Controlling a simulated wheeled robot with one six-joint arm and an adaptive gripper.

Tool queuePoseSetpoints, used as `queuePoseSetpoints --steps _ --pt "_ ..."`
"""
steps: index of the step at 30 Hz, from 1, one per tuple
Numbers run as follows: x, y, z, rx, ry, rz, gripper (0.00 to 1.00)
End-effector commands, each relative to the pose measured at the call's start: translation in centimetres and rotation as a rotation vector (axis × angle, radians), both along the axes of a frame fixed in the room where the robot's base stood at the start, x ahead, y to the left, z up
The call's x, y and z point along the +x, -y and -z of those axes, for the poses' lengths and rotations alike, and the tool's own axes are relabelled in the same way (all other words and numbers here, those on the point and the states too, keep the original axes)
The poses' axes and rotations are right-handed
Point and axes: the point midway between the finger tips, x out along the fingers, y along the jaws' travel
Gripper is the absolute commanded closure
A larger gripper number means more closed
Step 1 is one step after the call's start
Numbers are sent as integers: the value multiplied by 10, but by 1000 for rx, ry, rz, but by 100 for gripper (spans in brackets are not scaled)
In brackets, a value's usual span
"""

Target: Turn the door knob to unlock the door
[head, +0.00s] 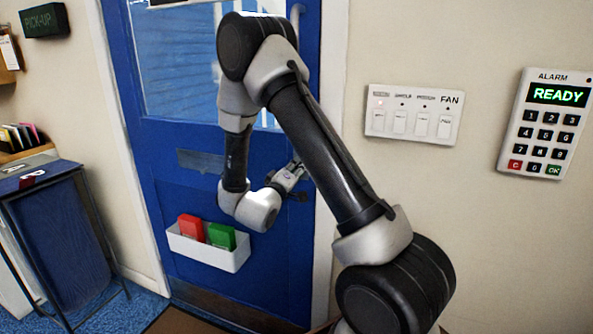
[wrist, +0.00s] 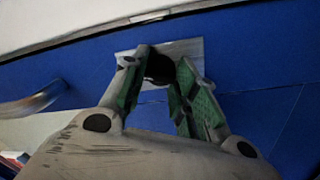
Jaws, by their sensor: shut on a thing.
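The blue door (head: 165,150) stands in its white frame and looks closed. My gripper (head: 298,176) is at the door's right edge in the head view, where my arm partly hides the spot. In the wrist view my gripper (wrist: 163,64) has its two green-padded fingers on either side of the dark door knob (wrist: 160,70) and is shut on it. The knob sits on a silver plate (wrist: 190,50). The fingers hide much of the knob, and its turn angle cannot be told.
A white bin (head: 205,253) with a red and a green box hangs low on the door. A metal handle (wrist: 35,100) shows left in the wrist view. A fan switch panel (head: 412,116) and an alarm keypad (head: 545,124) reading READY are on the right wall. A dark-topped stand (head: 40,175) is at left.

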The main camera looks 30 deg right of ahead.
Motion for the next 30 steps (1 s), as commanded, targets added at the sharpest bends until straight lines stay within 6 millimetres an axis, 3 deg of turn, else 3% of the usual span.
queuePoseSetpoints --steps 13,30 --pt "0 0 2 -160 -209 -1 95" --pt "0 0 2 -193 -252 -1 95"
